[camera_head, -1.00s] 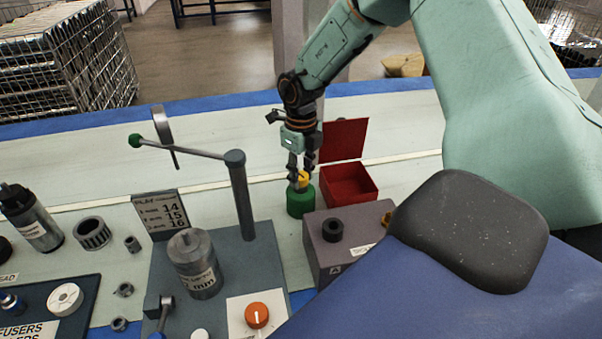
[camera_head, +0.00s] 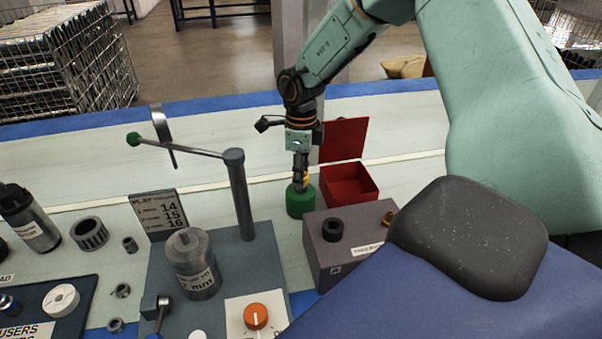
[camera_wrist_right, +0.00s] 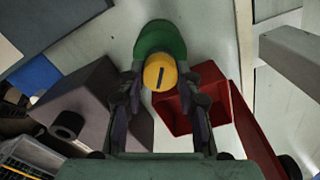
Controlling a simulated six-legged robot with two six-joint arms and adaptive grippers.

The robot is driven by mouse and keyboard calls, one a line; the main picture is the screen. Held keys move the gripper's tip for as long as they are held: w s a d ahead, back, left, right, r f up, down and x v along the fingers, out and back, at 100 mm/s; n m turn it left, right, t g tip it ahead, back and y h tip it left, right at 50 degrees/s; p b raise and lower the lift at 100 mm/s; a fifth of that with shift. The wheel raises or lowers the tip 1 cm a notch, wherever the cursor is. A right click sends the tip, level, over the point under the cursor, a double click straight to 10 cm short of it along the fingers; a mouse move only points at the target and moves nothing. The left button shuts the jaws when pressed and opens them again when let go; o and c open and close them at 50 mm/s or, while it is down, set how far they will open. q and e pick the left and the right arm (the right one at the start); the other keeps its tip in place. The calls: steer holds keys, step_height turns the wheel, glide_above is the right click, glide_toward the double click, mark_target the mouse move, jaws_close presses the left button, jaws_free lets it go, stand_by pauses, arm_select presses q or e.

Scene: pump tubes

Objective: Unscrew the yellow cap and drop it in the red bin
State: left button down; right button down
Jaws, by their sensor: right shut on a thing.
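The yellow cap (camera_wrist_right: 158,73) sits on top of the green cylinder (camera_head: 299,203), which stands upright on the bench. In the head view most of the cap is hidden by my fingers. My right gripper (camera_head: 300,184) points straight down over it, and its fingers are shut on the cap. In the right wrist view the fingers of my right gripper (camera_wrist_right: 159,85) lie on both sides of the cap, which has a dark slot across its top. The red bin (camera_head: 349,184) stands just right of the green cylinder with its lid raised, and it looks empty. My left gripper is not in view.
A grey box (camera_head: 335,245) with a black knob stands close in front of the green cylinder. A grey post (camera_head: 239,195) with a green-tipped lever rises to the left. A number sign (camera_head: 158,214) and metal parts are farther left.

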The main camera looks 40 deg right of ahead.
steer(key=shift+n, duration=0.4)
steer(key=shift+n, duration=1.7)
steer(key=c, duration=1.2)
jaws_free()
steer(key=shift+o, duration=0.2)
